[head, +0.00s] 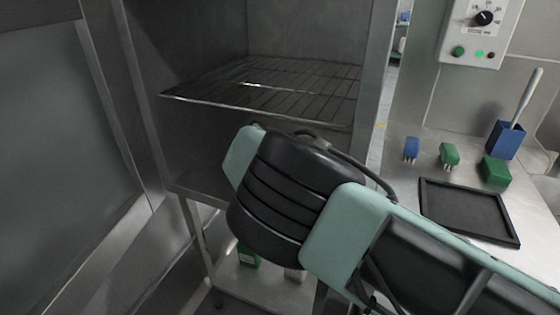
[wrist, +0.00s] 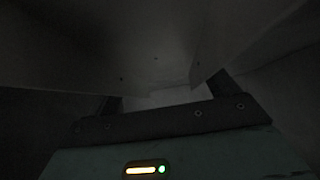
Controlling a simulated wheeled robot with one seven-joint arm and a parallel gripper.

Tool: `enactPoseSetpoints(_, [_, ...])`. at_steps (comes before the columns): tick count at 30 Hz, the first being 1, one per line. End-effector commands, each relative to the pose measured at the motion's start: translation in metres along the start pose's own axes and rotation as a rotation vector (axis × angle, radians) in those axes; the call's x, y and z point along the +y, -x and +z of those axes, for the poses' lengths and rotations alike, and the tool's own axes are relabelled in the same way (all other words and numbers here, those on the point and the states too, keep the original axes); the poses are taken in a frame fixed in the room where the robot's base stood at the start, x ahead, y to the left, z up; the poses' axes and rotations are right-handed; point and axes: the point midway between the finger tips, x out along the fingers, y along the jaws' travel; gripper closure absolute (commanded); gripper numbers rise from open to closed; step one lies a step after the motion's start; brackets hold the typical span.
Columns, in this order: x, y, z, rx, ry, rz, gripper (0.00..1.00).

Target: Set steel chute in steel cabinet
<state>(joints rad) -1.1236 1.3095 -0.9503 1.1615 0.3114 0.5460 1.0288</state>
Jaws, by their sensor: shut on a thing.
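The steel cabinet (head: 310,28) stands open in the head view, with a wire shelf (head: 270,85) across its inside. My arm reaches into it below the wire shelf and hides my gripper there. In the dark wrist view my gripper (wrist: 165,88) is shut on a broad grey sheet-metal piece with small holes, which looks like the steel chute (wrist: 150,45). The chute spreads out beyond the fingers and fills the upper part of that view. Its far end is dim, and I cannot tell whether it touches the cabinet floor.
The open door (head: 60,140) is on the left. On the right counter are a black tray (head: 465,208), a blue brush (head: 411,149), a green brush (head: 449,155), a green block (head: 495,170) and a blue holder (head: 505,140). A control box (head: 482,30) hangs above. Under the cabinet is a lower shelf (head: 265,285).

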Motion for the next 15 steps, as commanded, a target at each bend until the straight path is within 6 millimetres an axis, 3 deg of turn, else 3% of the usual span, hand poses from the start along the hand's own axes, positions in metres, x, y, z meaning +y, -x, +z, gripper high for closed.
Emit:
enactPoseSetpoints(2, [0.000, -0.002, 0.002, 0.001, -0.001, -0.001, 0.53])
enactPoseSetpoints(3, [0.000, -0.001, 0.002, 0.000, 0.000, 0.000, 0.05])
enactPoseSetpoints(4, [0.000, -0.001, 0.002, 0.000, 0.000, 0.000, 0.00])
enactPoseSetpoints(11, [0.000, 0.000, 0.001, 0.000, 0.000, 0.000, 0.00])
enactPoseSetpoints(15, [-0.001, 0.010, 0.000, 0.000, -0.001, -0.002, 0.00])
